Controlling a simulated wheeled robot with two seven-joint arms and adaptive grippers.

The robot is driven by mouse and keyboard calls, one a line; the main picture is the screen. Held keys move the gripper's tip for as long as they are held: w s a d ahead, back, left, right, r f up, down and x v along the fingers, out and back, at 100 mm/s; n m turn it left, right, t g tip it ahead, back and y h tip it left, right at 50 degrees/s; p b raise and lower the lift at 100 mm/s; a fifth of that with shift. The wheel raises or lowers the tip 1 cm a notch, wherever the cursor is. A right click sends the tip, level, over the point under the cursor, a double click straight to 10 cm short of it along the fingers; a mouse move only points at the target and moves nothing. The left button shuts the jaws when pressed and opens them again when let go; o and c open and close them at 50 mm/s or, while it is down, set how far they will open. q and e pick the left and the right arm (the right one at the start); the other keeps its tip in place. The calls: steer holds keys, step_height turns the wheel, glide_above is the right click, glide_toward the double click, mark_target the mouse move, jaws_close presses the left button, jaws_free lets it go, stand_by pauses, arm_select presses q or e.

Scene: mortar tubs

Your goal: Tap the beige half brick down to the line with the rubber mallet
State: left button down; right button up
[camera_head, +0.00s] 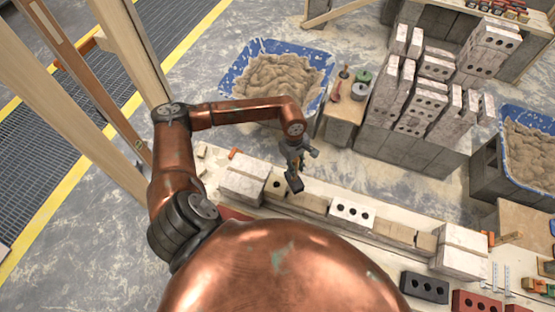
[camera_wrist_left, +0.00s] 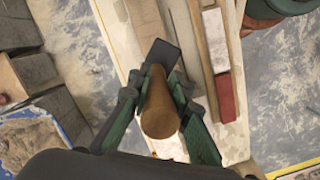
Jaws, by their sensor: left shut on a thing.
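My left gripper (camera_head: 298,158) is shut on the wooden handle (camera_wrist_left: 160,108) of the rubber mallet. The mallet's dark head (camera_head: 295,183) hangs just above the brick row in the head view; the black head (camera_wrist_left: 162,54) also shows beyond the fingers in the left wrist view. A short beige brick with a dark hole (camera_head: 277,186), which looks like the half brick, sits in the row just left of the mallet head. Whether the head touches anything is unclear. I cannot make out the line. My right gripper is not in view.
Pale end blocks (camera_head: 242,188) and (camera_head: 460,262) flank the row. A white three-hole brick (camera_head: 352,213) stands in its middle. A blue mortar tub (camera_head: 322,62) and stacked bricks (camera_head: 428,98) are behind. Timber posts (camera_head: 130,45) rise at left.

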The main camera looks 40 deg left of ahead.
arm_select(q)
steer(key=s+a+f+n+t+p, duration=0.1)
steer(key=a+f+n+p, duration=0.1)
steer(key=a+n+p, duration=0.2)
steer(key=a+n, duration=0.3)
steer(key=n, duration=0.1)
steer(key=shift+s+a+f+n, duration=0.2)
steer(key=shift+s+f+n, duration=0.15)
steer(key=shift+f+n, duration=0.05)
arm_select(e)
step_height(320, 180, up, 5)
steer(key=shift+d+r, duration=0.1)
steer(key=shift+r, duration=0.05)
